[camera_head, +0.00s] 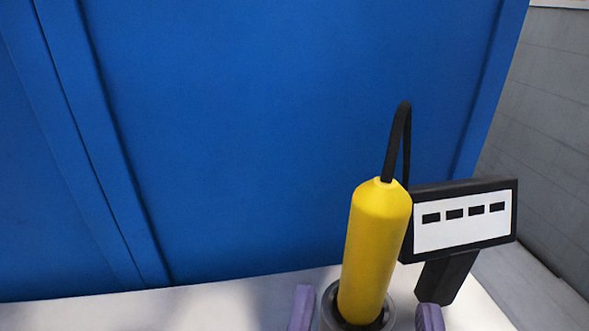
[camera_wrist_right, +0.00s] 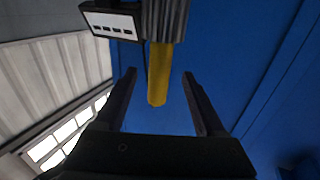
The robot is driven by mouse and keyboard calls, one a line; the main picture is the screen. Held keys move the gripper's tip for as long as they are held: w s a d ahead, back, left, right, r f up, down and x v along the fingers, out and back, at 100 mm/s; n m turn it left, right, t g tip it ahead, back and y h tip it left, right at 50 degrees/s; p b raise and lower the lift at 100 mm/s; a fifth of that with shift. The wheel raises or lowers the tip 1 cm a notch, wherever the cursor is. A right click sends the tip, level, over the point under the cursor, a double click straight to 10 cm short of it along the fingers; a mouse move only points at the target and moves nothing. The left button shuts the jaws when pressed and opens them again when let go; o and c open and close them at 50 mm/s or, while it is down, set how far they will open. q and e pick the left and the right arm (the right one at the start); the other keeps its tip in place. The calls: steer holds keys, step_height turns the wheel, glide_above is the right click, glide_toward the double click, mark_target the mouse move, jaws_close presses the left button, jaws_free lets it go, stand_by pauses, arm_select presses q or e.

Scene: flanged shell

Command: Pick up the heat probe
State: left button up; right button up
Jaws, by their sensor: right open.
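The heat probe (camera_head: 375,245) is a yellow cylinder with a tapered top and a black cable looping from it. It stands slightly tilted in a round grey holder (camera_head: 328,312) at the bottom of the head view. My right gripper (camera_head: 366,311) is open, with one purple fingertip on each side of the probe and holder in that view. In the right wrist view the picture is inverted, and the probe (camera_wrist_right: 159,75) shows between the two dark, spread fingers with gaps on both sides. Contact is not visible. My left gripper is not in view.
A black display unit (camera_head: 508,225) with a white face stands close to the right of the probe. A large blue panel (camera_head: 250,130) rises behind. The white surface (camera_head: 200,310) left of the holder is clear. A grey wall (camera_head: 550,110) is at the right.

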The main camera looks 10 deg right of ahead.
mark_target(366, 290)
steer(key=p+x, duration=0.1)
steer(key=x, duration=0.4)
steer(key=shift+c, duration=0.2)
jaws_close()
stand_by(0.4)
